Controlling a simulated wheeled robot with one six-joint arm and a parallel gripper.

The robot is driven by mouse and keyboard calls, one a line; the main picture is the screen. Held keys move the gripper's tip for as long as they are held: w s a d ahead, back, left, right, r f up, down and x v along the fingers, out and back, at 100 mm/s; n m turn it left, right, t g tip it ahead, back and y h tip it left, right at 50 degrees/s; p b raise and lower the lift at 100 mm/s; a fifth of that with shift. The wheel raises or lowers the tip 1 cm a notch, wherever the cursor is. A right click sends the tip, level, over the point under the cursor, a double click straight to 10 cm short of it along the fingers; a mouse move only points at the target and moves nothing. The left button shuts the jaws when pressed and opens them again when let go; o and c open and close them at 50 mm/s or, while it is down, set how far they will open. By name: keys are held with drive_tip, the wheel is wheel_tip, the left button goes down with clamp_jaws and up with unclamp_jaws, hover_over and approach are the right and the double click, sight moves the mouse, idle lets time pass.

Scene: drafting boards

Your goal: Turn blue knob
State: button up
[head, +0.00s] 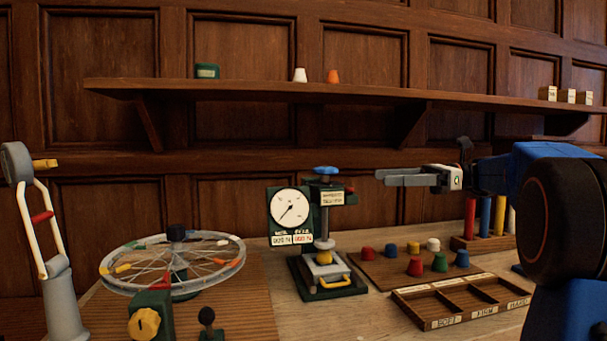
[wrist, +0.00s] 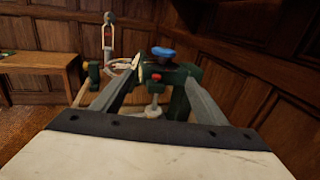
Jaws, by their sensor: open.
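The blue knob (head: 326,170) sits on top of a dark green press (head: 331,216) with a round white dial (head: 290,208) beside it. My gripper (head: 384,177) comes in from the right at about the knob's height, a short way to its right and apart from it. Its jaws are open and empty. In the wrist view the blue knob (wrist: 163,53) shows beyond the gap between the two fingers (wrist: 155,88). A red knob (wrist: 156,76) shows just below it on the press.
A spoked wheel (head: 128,283) stands left of the press. Several coloured pieces (head: 415,267) lie on a board to its right, behind a sectioned wooden tray (head: 440,322). A shelf (head: 250,90) runs along the wall above. Space between gripper and knob looks clear.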

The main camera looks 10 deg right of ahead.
approach(323, 174)
drive_tip(key=w+a, duration=0.2)
drive_tip(key=a, duration=0.1)
drive_tip(key=w+a, duration=0.1)
drive_tip(key=a, duration=0.1)
drive_tip(key=w+a, duration=0.2)
drive_tip(key=a, duration=0.1)
drive_tip(key=shift+w+a+f, duration=0.3)
drive_tip(key=shift+a, duration=0.05)
drive_tip(key=c, duration=1.1)
